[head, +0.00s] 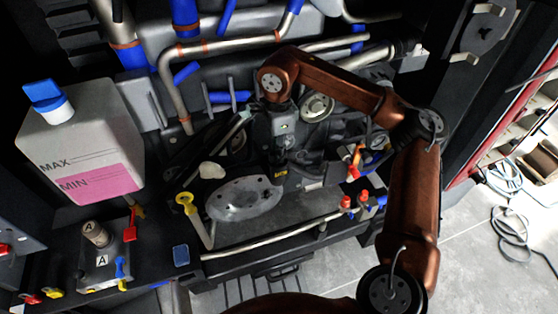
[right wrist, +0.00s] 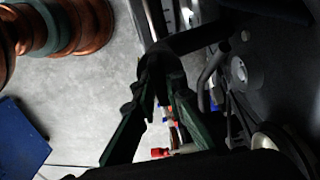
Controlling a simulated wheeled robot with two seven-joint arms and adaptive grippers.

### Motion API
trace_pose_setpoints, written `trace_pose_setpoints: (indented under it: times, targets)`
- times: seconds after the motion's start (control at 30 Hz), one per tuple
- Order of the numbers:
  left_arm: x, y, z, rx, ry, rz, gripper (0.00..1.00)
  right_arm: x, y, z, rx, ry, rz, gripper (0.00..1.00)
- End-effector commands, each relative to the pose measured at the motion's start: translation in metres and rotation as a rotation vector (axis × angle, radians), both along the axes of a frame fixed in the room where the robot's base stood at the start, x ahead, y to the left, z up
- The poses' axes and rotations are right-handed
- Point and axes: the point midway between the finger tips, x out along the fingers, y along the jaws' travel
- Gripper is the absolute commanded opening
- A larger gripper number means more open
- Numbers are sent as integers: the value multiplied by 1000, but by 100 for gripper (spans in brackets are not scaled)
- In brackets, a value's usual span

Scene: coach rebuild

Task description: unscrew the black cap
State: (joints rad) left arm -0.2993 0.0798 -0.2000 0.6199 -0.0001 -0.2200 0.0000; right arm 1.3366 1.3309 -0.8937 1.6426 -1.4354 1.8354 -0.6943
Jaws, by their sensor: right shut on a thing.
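My right gripper (head: 281,153) reaches down into the middle of the engine bay, at the end of the copper-coloured arm. In the right wrist view its two dark fingers (right wrist: 158,95) converge and are shut on a black piece (right wrist: 157,62), which I take to be the black cap. The fingers hide part of it, and the picture is too dark to show its thread or seat. In the head view a small dark part with a yellow mark (head: 281,173) shows just below the fingertips. My left gripper is not in view.
A white tank (head: 82,115) with pink fluid and a blue cap stands at left. A grey oval part (head: 243,198) and a yellow-ringed dipstick (head: 187,201) are near the gripper. Pipes and blue hoses (head: 185,72) run behind.

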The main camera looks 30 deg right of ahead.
Motion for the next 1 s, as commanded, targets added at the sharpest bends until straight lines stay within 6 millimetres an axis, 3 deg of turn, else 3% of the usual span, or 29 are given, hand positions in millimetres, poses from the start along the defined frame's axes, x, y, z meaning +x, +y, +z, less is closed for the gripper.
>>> trace_pose_setpoints:
  times: [0.17, 0.57, 1.0]
  targets:
    - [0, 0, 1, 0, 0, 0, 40, 0, 0, 0, 1, -2, 24, 0]
    - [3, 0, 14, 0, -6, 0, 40, 0, 0, 0, 0, -1, 491, 0]
    - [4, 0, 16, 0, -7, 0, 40, 0, 0, 0, 0, -1, 592, 0]
